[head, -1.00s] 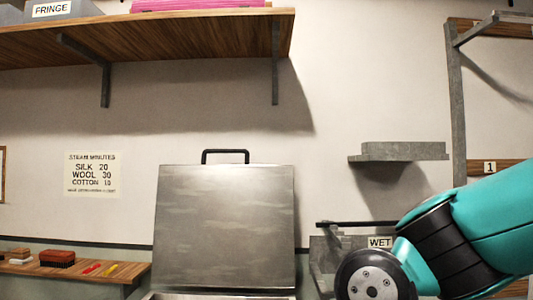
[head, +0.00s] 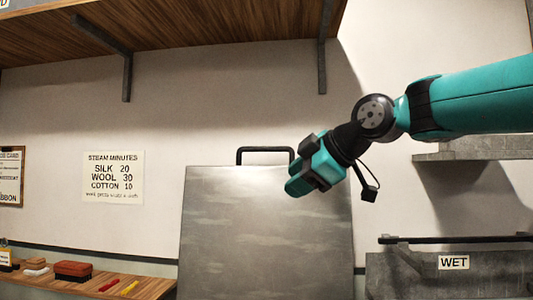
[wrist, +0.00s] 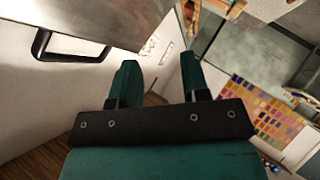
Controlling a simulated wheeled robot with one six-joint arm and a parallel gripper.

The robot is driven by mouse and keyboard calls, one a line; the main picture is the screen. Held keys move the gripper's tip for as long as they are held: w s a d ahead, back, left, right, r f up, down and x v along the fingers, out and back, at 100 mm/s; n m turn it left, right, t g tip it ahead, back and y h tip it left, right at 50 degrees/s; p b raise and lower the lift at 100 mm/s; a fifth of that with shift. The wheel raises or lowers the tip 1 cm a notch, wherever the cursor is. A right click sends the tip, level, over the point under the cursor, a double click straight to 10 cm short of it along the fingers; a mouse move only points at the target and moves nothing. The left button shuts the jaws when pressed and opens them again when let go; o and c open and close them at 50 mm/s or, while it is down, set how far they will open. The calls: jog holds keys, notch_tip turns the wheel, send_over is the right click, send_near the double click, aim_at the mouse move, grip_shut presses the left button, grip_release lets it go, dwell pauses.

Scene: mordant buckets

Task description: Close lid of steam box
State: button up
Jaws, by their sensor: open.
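The steam box lid (head: 265,240) is a grey metal panel standing upright, so it is open. Its black bar handle (head: 266,149) is on the top edge. The box below is out of the head view. My gripper (head: 305,180) is in front of the lid's upper right part in the head view, right of and below the handle; I cannot tell the gap. In the wrist view my gripper (wrist: 157,72) has its two teal fingers apart with nothing between them. The lid (wrist: 85,18) and handle (wrist: 43,47) show at upper left there, to the left of the fingers.
A wooden shelf (head: 200,30) hangs above the lid. A grey bin (head: 420,275) marked WET stands at right, under a small grey wall shelf (head: 480,150). A low wooden ledge (head: 145,287) with brushes is at lower left. A coloured chart (wrist: 262,112) shows in the wrist view.

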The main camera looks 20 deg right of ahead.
aim_at(268, 148)
jog(key=w+d+r+n+t, duration=0.4)
jog(key=d+r, duration=0.2)
jog(key=r, duration=0.5)
jog(key=p+x, duration=0.7)
jog(key=x, duration=1)
jog(key=shift+w+a+f, duration=0.15)
jog(key=shift+f, duration=0.05)
grip_shut()
